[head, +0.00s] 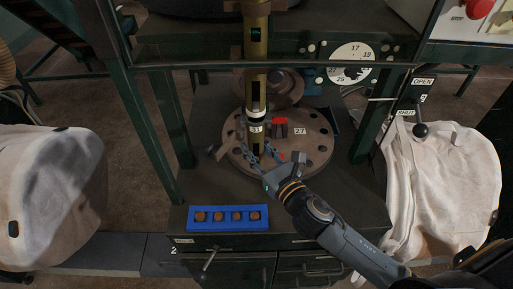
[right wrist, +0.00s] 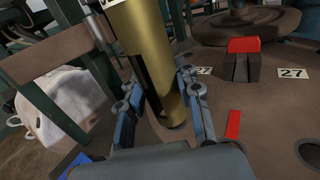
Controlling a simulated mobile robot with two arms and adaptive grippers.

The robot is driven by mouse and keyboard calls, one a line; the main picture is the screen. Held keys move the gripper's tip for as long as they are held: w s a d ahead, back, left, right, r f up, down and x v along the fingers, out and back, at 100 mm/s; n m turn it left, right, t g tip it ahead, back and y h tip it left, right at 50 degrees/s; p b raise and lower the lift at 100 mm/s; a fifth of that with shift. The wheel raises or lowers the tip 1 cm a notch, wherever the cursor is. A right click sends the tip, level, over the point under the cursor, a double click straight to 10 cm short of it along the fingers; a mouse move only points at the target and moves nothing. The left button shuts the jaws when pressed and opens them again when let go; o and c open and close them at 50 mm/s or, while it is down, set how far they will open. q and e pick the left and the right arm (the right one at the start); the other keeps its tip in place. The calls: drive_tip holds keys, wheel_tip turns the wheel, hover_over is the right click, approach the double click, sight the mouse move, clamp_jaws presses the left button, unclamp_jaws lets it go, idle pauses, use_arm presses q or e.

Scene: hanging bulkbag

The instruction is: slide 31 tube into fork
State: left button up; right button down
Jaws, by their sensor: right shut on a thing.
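The brass tube (head: 257,145) with the label 31 stands upright over the round brown plate (head: 308,159). A dark slot runs down its side, and it also shows large in the right wrist view (right wrist: 150,45). My right gripper (head: 259,158) is shut on the tube near its lower end, with one blue-grey finger on each side, as in the right wrist view (right wrist: 164,103). Whether the tube's bottom touches the plate is unclear. I cannot surely pick out the fork. A red-topped block (head: 280,128) stands right of the tube. My left gripper is not in view.
A brass column (head: 257,45) hangs above in line with the tube. A label 27 (head: 300,131) lies on the plate, which has several holes. A blue tray (head: 228,218) with several brown pieces sits in front. Green frame posts (head: 169,120) and white bags (head: 455,175) flank the bench.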

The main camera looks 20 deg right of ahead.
drive_tip(key=c, duration=0.8)
unclamp_jaws()
drive_tip(key=shift+c, duration=0.2)
drive_tip(key=shift+s, duration=0.1)
drive_tip(key=v, duration=1.2)
